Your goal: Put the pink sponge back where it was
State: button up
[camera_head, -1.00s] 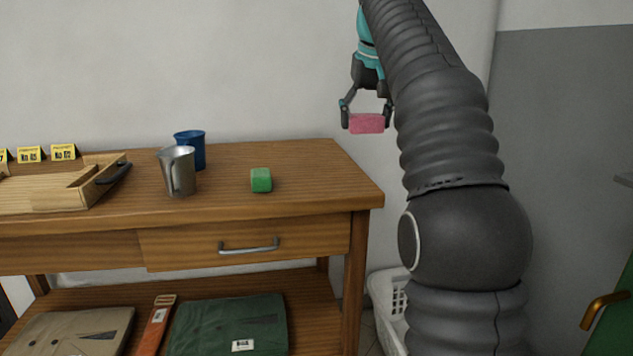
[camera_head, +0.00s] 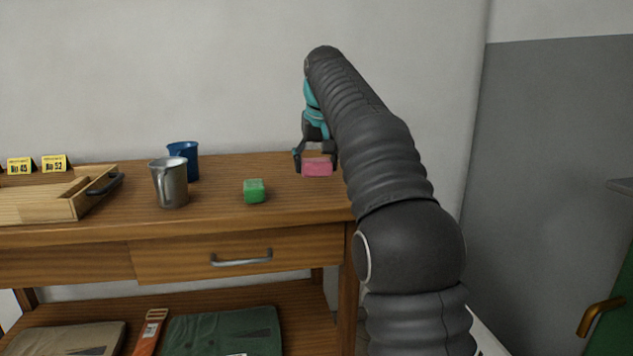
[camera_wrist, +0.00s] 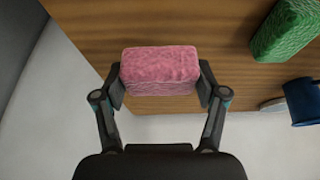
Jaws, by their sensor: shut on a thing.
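The pink sponge (camera_head: 317,168) is held between the two fingers of my gripper (camera_head: 315,159), at the right end of the wooden table top (camera_head: 230,220). In the wrist view the sponge (camera_wrist: 160,68) fills the space between the fingertips of my gripper (camera_wrist: 162,82), with the table top behind it. I cannot tell whether its underside touches the wood. A green sponge (camera_head: 254,190) lies on the table to the left of the pink one; it also shows in the wrist view (camera_wrist: 288,30).
A metal jug (camera_head: 170,184) and a blue cup (camera_head: 186,155) stand left of the green sponge. A wooden tray (camera_head: 70,205) with a dark handle and yellow number cards (camera_head: 54,164) are further left. Bare table lies between the two sponges.

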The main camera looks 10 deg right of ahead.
aim_at(317, 176)
jog(key=shift+f+b, duration=0.8)
jog(key=shift+f, duration=1.25)
jog(key=shift+f, duration=0.15)
jog(key=o, duration=1.1)
jog(key=p+v, duration=0.3)
jog(key=v, duration=0.7)
jog(key=shift+w+r, duration=0.1)
jog(key=shift+r, duration=0.2)
jog(key=shift+v, duration=0.95)
